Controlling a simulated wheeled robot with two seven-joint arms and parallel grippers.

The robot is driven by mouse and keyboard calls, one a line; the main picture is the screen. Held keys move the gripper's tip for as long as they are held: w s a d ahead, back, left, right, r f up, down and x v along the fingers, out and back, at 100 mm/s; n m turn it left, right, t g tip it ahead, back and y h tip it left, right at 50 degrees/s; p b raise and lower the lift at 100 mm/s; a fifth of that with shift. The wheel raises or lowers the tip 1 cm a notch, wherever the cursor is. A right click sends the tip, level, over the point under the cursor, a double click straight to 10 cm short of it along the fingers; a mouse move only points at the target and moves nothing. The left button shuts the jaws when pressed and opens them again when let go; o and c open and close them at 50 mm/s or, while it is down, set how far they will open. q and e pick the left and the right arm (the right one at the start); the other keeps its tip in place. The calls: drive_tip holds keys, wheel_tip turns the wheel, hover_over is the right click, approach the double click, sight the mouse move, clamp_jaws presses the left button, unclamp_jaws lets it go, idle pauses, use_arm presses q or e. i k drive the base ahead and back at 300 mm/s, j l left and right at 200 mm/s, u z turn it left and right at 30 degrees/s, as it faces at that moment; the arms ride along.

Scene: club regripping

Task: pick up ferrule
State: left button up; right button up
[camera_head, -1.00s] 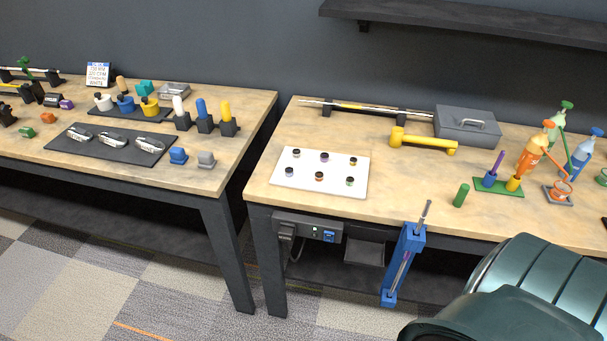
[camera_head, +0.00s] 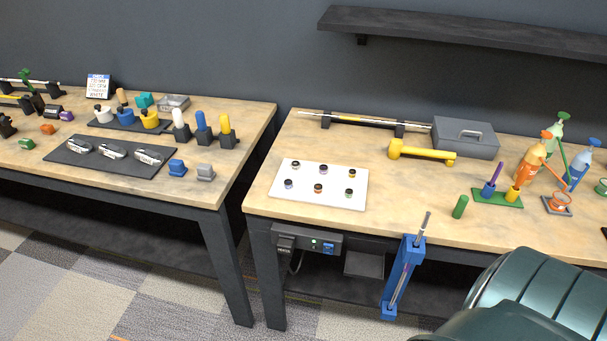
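Several small ring-like pieces, which look like the ferrules, stand on a white board (camera_head: 335,170) on the right-hand table. In the back row are a dark one (camera_head: 296,164), a purple-banded one (camera_head: 323,167) and a yellowish one (camera_head: 351,172). In the front row are a bluish one (camera_head: 288,184), a reddish one (camera_head: 318,188) and a greenish one (camera_head: 348,193). They are too small to show detail. Neither of my grippers is in view.
The right table (camera_head: 400,207) also holds a yellow mallet (camera_head: 422,151), a grey toolbox (camera_head: 465,138), a rod on stands (camera_head: 360,121), a green cylinder (camera_head: 460,206) and bottles. A blue clamp (camera_head: 402,277) hangs at its front edge. A gap separates the left table (camera_head: 200,198).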

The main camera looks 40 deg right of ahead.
sight(317, 188)
drive_tip(key=z, duration=1.25)
